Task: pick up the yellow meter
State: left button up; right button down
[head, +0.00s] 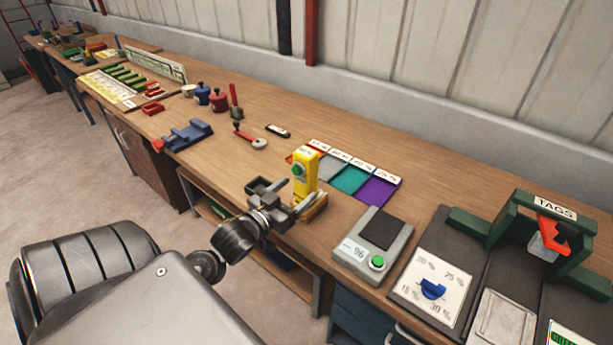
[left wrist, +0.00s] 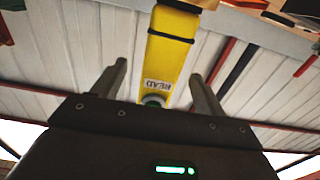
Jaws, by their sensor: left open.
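The yellow meter (head: 304,180) stands upright near the front edge of the workbench, on or in a small wooden-looking holder (head: 314,209), with a green round button on its face. My left gripper (head: 294,196) is open right in front of the meter. In the left wrist view the meter (left wrist: 172,55) lies between the two spread fingers, with a READ label facing the camera and a dark band around it. A gap shows beside each finger, so the jaws are not closed on it. My right gripper is not in view.
Colored trays (head: 350,180) lie just behind the meter. A scale (head: 373,243) with a green button stands to its right, then a dial panel (head: 431,284) and a green TAGS rack (head: 540,235). A blue vise (head: 187,135) is at left. Bench between vise and meter is mostly clear.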

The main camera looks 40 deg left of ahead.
aim_at(300, 185)
pick_arm(q)
jog(key=w+p, duration=0.1)
jog(key=w, duration=0.1)
jog(key=w+p, duration=0.1)
jog(key=w, duration=0.2)
jog(key=shift+a+r, duration=0.1)
jog(key=shift+a, duration=0.1)
jog(key=shift+w, duration=0.15)
jog(key=shift+c, duration=0.4)
jog(key=c, duration=1.2)
jog(key=shift+c, duration=0.2)
